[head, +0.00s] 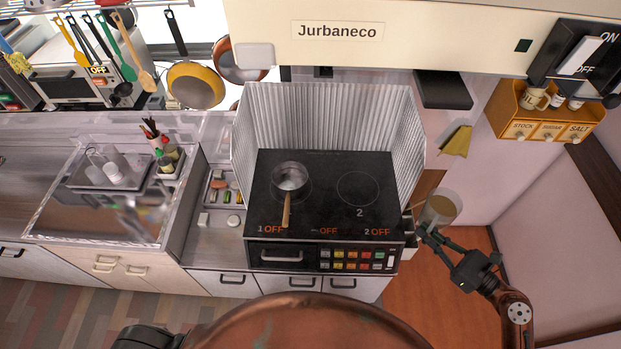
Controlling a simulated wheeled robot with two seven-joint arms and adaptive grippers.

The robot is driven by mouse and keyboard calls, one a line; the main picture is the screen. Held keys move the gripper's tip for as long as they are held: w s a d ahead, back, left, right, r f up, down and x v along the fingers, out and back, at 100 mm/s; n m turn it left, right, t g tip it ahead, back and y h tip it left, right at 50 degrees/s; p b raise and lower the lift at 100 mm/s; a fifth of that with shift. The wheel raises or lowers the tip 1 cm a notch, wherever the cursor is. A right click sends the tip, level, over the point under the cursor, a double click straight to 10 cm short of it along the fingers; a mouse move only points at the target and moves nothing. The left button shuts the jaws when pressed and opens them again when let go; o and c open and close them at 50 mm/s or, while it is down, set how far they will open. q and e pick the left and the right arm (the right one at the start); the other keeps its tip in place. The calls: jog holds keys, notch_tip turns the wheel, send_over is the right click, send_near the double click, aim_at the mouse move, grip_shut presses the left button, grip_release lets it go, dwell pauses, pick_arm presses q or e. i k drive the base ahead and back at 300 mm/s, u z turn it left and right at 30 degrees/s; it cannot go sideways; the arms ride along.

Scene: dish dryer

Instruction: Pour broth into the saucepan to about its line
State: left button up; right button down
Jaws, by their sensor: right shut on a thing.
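The saucepan (290,174) sits upright on the left burner of the black stove, its wooden handle pointing to the front. Its inside looks grey and shiny; I cannot make out a line or any liquid in it. My right gripper (426,231) is shut on a pale, see-through jug (441,208) with tan broth showing in it. It holds the jug off the right side of the stove, apart from the saucepan. The jug looks slightly tilted. My left gripper does not show.
The stove (325,215) has an empty right burner marked 2. A corrugated metal screen (330,115) closes its back and sides. A small counter with a tray (222,195) lies left of it, then a sink. A spice shelf (545,115) hangs at the right.

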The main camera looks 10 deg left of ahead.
aim_at(289, 179)
jog(key=k, duration=1)
jog(key=u, duration=0.85)
jog(key=i, duration=1.7)
jog(key=z, duration=0.45)
